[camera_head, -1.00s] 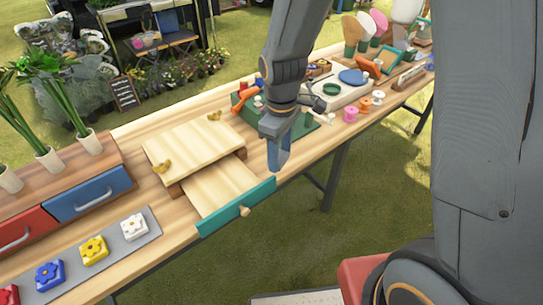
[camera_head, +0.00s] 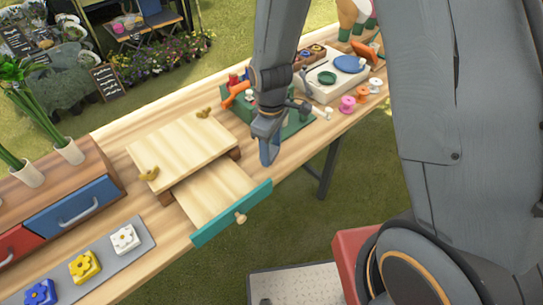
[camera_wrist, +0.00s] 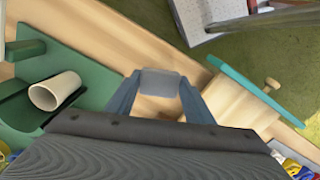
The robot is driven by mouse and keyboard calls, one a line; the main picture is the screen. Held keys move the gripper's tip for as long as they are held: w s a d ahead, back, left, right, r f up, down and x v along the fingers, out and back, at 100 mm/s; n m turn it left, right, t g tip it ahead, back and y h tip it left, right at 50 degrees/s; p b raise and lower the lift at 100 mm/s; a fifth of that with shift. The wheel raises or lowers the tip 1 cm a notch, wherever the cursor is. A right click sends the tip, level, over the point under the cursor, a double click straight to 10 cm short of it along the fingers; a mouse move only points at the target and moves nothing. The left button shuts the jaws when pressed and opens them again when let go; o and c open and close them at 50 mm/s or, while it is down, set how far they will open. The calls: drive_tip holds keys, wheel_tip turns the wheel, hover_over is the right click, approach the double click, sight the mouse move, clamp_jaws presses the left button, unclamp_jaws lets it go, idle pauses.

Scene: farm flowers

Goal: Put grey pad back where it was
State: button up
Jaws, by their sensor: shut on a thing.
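My gripper (camera_wrist: 160,92) is shut on the grey pad (camera_wrist: 160,82), a small flat grey piece between the fingertips in the wrist view. In the head view my gripper (camera_head: 268,152) is above the table, just right of the open drawer, and the pad cannot be made out there. The drawer (camera_head: 212,188) has a pale wooden inside, a teal front and a round knob. It is pulled out from under a light wooden box top (camera_head: 182,148) with two brass-coloured pieces on it. The drawer's teal front also shows at the right in the wrist view (camera_wrist: 240,80).
A grey mat (camera_head: 148,228) with flower blocks lies at front left, beside a cabinet with a blue drawer (camera_head: 75,205). A green board (camera_head: 292,124) with tools and a white unit (camera_head: 322,88) stand behind and right of my gripper. Spools (camera_head: 347,103) line the right edge.

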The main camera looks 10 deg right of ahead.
drive_tip(key=shift+f+p, duration=0.4)
drive_tip(key=shift+f, duration=1.55)
drive_tip(key=shift+f, duration=0.1)
drive_tip(key=o, duration=1.2)
